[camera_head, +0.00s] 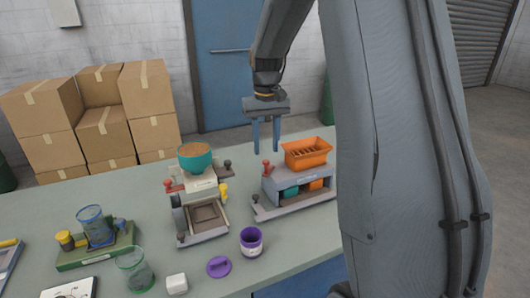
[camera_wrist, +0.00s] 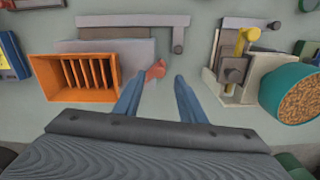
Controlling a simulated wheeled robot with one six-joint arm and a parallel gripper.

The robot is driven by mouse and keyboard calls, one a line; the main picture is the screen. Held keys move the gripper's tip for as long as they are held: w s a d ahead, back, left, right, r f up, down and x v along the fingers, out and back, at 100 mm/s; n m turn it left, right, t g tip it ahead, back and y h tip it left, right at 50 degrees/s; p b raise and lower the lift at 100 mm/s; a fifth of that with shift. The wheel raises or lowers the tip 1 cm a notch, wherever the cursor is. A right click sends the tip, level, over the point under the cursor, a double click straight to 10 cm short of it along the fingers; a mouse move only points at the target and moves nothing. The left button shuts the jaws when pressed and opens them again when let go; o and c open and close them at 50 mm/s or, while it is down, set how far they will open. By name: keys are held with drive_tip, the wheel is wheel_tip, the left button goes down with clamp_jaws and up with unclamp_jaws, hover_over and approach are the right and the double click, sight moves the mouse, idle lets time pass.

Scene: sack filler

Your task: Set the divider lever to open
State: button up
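The divider appears to be the grey device (camera_head: 300,181) with a slotted orange hopper (camera_head: 306,153) on top; the hopper also shows at left in the wrist view (camera_wrist: 75,78). A red lever (camera_head: 266,168) stands at the divider's left end; in the wrist view the red lever (camera_wrist: 155,71) is beside the hopper, near the fingertips. I cannot read its setting. My gripper (camera_head: 267,151) points down above the lever, its two blue fingers apart with nothing between them. In the wrist view the gripper (camera_wrist: 159,76) has the lever's head in its gap, closer to the left finger; contact is not visible.
Left of the divider stands a filler (camera_head: 201,207) with a teal bowl of grain (camera_head: 195,157). A purple cup (camera_head: 251,242) and purple lid (camera_head: 219,267) are in front. A green-based device (camera_head: 95,246) and glass (camera_head: 134,270) are further left. Cardboard boxes (camera_head: 105,125) stand behind.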

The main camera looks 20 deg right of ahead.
sight(266, 161)
drive_tip(key=shift+f+p, duration=0.45)
drive_tip(key=shift+f, duration=1.55)
clamp_jaws()
drive_tip(key=shift+w+a+m, duration=0.2)
drive_tip(key=shift+w+m, duration=0.05)
drive_tip(key=shift+m, duration=0.5)
drive_tip(key=shift+w+a+m, duration=0.15)
drive_tip(key=shift+w+m, duration=0.1)
drive_tip(key=shift+m, duration=0.5)
unclamp_jaws()
wheel_tip(266, 161, up, 8)
drive_tip(key=b, duration=0.2)
